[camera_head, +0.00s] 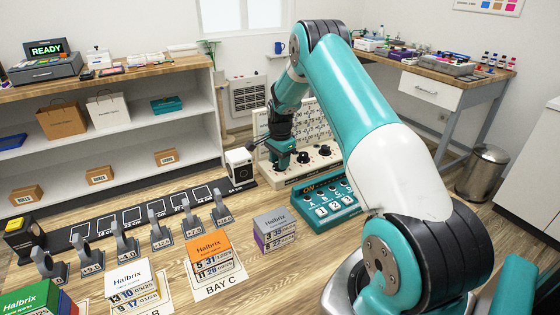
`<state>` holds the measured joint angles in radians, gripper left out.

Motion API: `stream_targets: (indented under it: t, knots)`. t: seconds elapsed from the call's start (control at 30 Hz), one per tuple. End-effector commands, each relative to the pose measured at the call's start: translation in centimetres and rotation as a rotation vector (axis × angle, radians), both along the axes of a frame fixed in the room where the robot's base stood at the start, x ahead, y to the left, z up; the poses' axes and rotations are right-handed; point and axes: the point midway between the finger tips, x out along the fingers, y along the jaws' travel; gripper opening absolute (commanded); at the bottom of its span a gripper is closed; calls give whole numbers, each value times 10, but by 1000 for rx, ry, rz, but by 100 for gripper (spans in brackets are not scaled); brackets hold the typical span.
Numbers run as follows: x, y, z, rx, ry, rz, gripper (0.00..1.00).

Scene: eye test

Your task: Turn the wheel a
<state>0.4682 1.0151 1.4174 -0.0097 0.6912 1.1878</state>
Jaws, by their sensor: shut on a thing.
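A cream panel (314,166) with black round wheels stands on the wooden table, under an upright board of characters (312,118). Two black wheels show on it, one near the middle (303,158) and one at the right (325,151). My gripper (281,163) points down at the panel's left part, left of those two. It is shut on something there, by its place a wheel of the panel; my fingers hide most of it. The wheels' letters are too small to read, so I cannot tell which is wheel a.
A small white box-like device (240,166) stands close left of my gripper. A teal box marked A, B, C, D (328,200) stands in front of the panel. Stacked Halbrix boxes (208,246) and a row of grey upright pieces (160,237) fill the front left.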

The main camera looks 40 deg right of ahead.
Motion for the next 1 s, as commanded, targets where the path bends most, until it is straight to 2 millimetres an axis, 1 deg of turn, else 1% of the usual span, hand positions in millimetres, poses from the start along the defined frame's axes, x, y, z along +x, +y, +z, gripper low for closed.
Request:
stream_targets:
  t: [0.27,0.63,0.67,0.7,0.77,1.0]
  knots:
    - [0,-1,1,-2,-1,-52,12]
    - [0,-1,1,-2,-1,-55,12]
    - [0,-1,1,-2,-1,-55,40]
    - [0,-1,1,-2,-1,-54,49]
    - [0,-1,1,-1,-1,-53,61]
    - [0,0,1,-1,0,-51,61]
